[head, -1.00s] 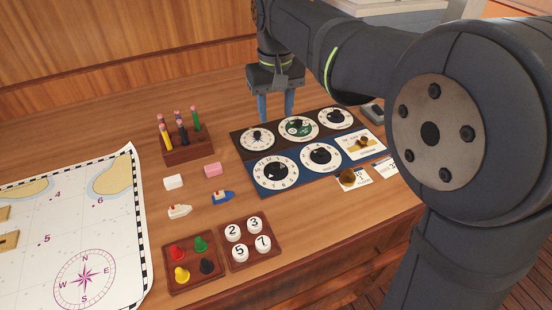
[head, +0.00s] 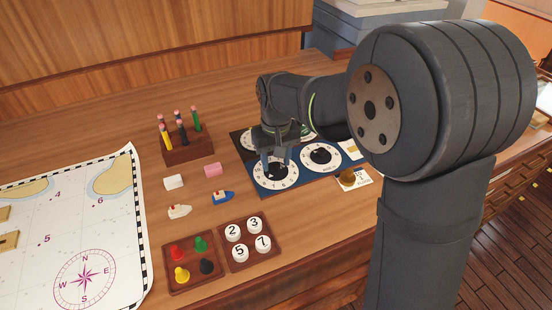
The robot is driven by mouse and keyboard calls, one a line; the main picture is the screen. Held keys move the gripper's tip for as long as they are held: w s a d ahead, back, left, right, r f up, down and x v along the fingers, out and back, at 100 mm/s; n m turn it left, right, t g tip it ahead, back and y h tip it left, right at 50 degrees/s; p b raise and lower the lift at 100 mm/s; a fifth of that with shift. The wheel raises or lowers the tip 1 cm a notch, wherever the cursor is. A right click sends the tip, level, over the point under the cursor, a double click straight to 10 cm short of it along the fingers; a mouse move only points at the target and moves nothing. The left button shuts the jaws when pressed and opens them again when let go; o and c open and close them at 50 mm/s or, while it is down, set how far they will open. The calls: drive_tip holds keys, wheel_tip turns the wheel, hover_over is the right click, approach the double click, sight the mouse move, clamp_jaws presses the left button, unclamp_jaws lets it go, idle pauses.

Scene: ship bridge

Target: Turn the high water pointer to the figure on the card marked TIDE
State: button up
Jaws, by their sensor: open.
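My gripper (head: 276,165) is open, fingers pointing down over the front-left white dial (head: 275,184) of a dark dial board. The gripper hides that dial's pointer, and I cannot tell whether the fingers touch it. Beside it on the right is a second white dial (head: 321,156) with a black knob. The back dials are mostly behind my gripper and arm. A white card (head: 362,184) with a round brass weight on it lies at the board's front right. Its print is too small to read, so I cannot tell which card says TIDE or which dial is high water.
A pencil block (head: 188,152) stands left of the board. White and pink blocks, two toy boats (head: 222,197), a tray of coloured pegs (head: 193,262) and a tray of numbered discs (head: 248,244) lie in front. A chart (head: 75,235) covers the left side.

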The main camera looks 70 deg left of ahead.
clamp_jaws()
drive_tip(key=shift+m, duration=0.4)
drive_tip(key=m, duration=1)
drive_tip(key=shift+m, duration=0.4)
idle(0.5)
unclamp_jaws()
